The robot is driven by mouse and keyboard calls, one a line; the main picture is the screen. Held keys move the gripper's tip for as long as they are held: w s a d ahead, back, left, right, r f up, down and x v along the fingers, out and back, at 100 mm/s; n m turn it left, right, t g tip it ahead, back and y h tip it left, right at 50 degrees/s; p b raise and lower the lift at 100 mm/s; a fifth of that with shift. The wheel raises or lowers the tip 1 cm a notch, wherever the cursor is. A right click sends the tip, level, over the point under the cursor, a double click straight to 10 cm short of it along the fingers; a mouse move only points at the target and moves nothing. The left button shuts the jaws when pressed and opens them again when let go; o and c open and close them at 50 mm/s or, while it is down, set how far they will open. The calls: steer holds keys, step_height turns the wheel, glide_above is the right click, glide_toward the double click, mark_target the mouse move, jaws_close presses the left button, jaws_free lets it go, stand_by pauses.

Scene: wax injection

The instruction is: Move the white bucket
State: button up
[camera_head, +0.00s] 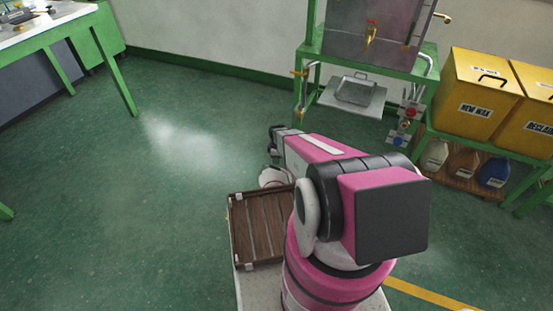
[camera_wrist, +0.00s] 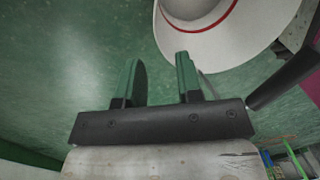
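A white round object with a red band, which looks like the white bucket (camera_wrist: 225,45), fills the upper right of the wrist view and is cut off by the top edge. In the head view a small white rounded part (camera_head: 272,177) shows beside my arm and may be the same bucket; most of it is hidden. My gripper (camera_wrist: 160,66) has its two green fingers apart with nothing between them. The right finger's tip is close to the bucket's edge in the picture; I cannot tell whether they touch.
A brown slatted tray (camera_head: 231,232) lies in front of my arm's base. A green stand (camera_head: 428,66) with a metal tank and taps is at the back. Yellow boxes (camera_head: 480,85) stand right, above several jugs. A green table (camera_head: 75,30) is far left. The left floor is clear.

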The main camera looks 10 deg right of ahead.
mark_target(276, 174)
steer(key=f, duration=0.7)
steer(key=s+f, duration=0.1)
steer(key=f, duration=0.2)
steer(key=shift+a+f, duration=0.15)
steer(key=shift+f, duration=0.15)
jaws_close()
